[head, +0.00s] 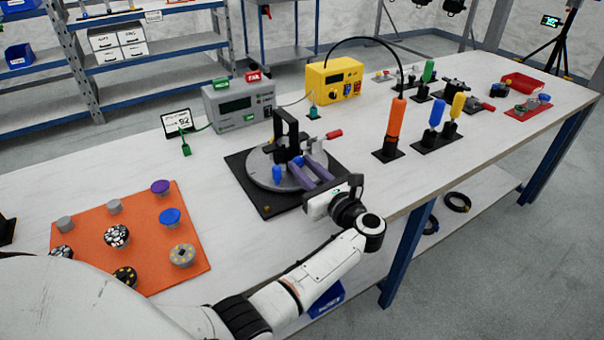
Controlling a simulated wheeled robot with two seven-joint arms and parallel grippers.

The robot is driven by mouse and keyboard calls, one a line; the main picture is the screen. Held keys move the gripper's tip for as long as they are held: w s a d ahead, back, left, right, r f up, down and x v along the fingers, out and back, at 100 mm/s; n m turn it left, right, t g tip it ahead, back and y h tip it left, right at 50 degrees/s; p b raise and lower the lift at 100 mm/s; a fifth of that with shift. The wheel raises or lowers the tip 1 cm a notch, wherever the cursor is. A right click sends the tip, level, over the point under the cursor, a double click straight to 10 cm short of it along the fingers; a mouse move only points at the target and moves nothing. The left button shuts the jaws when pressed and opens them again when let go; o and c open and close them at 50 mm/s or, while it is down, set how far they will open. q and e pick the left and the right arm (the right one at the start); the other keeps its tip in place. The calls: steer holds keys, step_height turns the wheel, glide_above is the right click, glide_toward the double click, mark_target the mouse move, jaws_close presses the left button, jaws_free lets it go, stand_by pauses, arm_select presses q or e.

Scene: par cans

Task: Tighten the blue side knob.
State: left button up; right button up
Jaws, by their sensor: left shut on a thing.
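A dark fixture (283,130) with an upright frame stands on a round grey turntable (262,182) on a black base plate. Two blue parts show low on the fixture. One, the blue side knob (298,160), is at the tips of my left gripper (298,164). My left gripper comes in from the front right, its purple-grey fingers shut on this knob; the fingers partly hide the contact. The other blue part (278,173) stands just left of the fingers, apart from them. A red-handled part (333,134) sticks out at the fixture's right. My right gripper is not in view.
An orange mat (195,250) with several knobs lies at left. A grey meter (238,105) and a yellow box (335,80) stand behind the fixture. Orange (395,120), blue (436,113) and yellow (457,107) handled tools stand at right. The white bench (215,160) is clear between mat and fixture.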

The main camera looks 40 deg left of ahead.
arm_select(q)
steer(key=f+m+b, duration=0.1)
steer(key=b, duration=0.3)
steer(key=shift+d, duration=0.2)
steer(key=shift+r+m, duration=0.45)
steer(key=shift+m, duration=0.35)
steer(key=shift+a+r+m+p, duration=0.1)
steer(key=shift+m+p, duration=0.2)
steer(key=shift+m, duration=0.8)
steer(key=shift+c, duration=0.2)
steer(key=shift+m, duration=0.4)
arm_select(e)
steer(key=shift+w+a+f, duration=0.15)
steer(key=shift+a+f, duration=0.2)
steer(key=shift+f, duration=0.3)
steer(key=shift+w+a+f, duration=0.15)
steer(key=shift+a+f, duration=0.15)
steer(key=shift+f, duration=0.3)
arm_select(q)
steer(key=shift+a, duration=0.1)
steer(key=o, duration=1.1)
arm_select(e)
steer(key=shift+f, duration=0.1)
